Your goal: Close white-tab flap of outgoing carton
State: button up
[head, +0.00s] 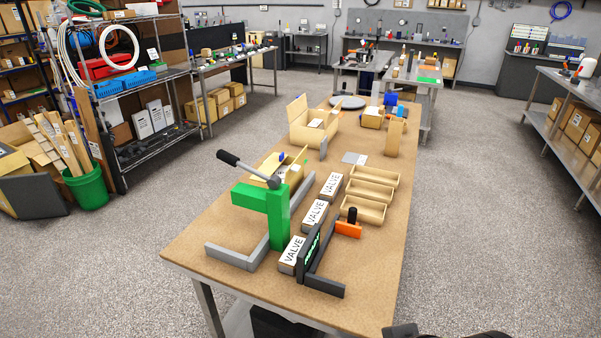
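An open tan carton (302,133) stands towards the far end of the long brown-topped table, with a tall flap (297,108) raised at its back left. A small white patch (316,123) shows at the carton's opening; I cannot tell whether it is the white tab or something inside. A smaller tan box (372,119) with a white patch stands to its right. I cannot tell from the view alone which is the outgoing carton. My gripper is not clearly in view; only dark parts of my own body show at the bottom edge.
An upright tan block (394,138) stands at the right edge. The floor right of the table is clear.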

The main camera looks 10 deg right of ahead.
aim_at(295, 167)
jog(key=k+l+u, duration=0.1)
jog(key=l, duration=0.3)
jog(key=k+l+u, duration=0.1)
jog(key=l, duration=0.3)
jog(key=k+l+u, duration=0.1)
jog(key=l, duration=0.3)
jog(key=i+l+u, duration=0.2)
jog(key=l, duration=0.6)
jog(key=l+u, duration=0.2)
jog(key=l, duration=0.6)
jog(key=i+l+u, duration=0.4)
jog(key=i+l, duration=0.45)
jog(key=i+u, duration=0.1)
jog(key=i, duration=0.2)
